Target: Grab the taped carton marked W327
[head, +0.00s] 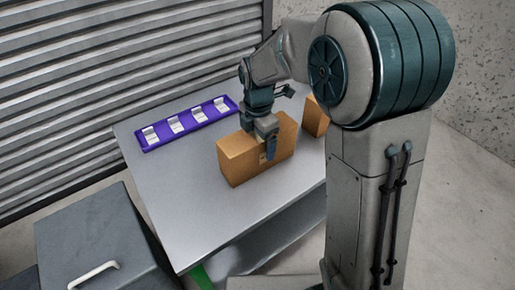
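A brown carton (238,162) stands on the grey table (190,220) near its middle. A small mark shows on its near face, too small to read. My gripper (269,148) points down at this carton, with a finger in front of its near face. The far finger is hidden, so I cannot tell whether the gripper grips the carton. A second brown carton (314,118) stands further right, partly hidden by my arm. No W327 marking or tape can be made out on either carton.
A purple strip (185,125) with several white pieces lies along the table's back left. The table's front left is clear. A dark grey box with a white handle (94,275) stands at the lower left. A ribbed metal shutter (90,80) rises behind.

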